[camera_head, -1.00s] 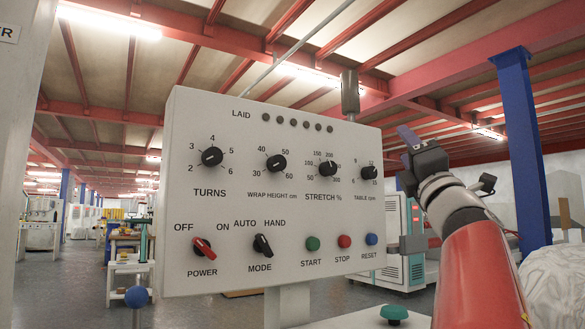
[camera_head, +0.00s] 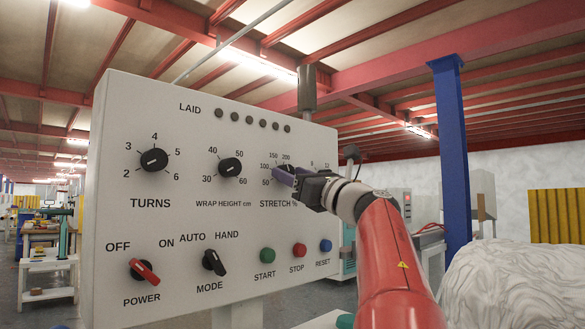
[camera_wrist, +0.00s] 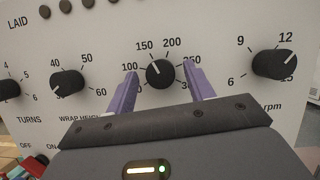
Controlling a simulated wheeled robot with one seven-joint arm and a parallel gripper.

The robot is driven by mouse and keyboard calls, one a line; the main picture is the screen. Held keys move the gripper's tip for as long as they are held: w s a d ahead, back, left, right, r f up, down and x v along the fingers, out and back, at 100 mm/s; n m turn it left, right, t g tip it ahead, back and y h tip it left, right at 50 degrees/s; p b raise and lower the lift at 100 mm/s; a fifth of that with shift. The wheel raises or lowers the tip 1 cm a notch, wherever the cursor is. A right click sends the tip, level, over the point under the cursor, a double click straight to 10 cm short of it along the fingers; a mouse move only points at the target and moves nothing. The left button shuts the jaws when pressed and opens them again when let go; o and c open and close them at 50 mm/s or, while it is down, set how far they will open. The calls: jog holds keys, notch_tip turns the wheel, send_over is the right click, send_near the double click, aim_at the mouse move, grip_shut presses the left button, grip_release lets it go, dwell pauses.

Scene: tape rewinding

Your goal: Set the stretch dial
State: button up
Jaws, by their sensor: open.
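The stretch dial is a round black knob with a pale pointer line, on the light grey control panel (camera_head: 110,230). In the wrist view the stretch dial (camera_wrist: 160,73) sits between my two purple fingers, its pointer up and slightly left, towards 150. My gripper (camera_wrist: 160,82) is open, with one finger on each side of the knob and a gap on both sides. In the head view my gripper (camera_head: 281,175) covers most of the stretch dial and part of its scale. I cannot tell whether the fingertips touch the panel.
The wrap height dial (camera_wrist: 67,83) is left of my gripper and the table rpm dial (camera_wrist: 275,64) right of it. Start (camera_head: 267,255), stop (camera_head: 299,250) and reset (camera_head: 326,245) buttons lie below. A blue post (camera_head: 452,150) stands behind at right.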

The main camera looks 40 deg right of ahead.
jog(key=shift+w, duration=0.25)
jog(key=shift+r, duration=0.1)
jog(key=c, duration=1)
jog(key=shift+a+m, duration=0.1)
jog(key=shift+m, duration=0.4)
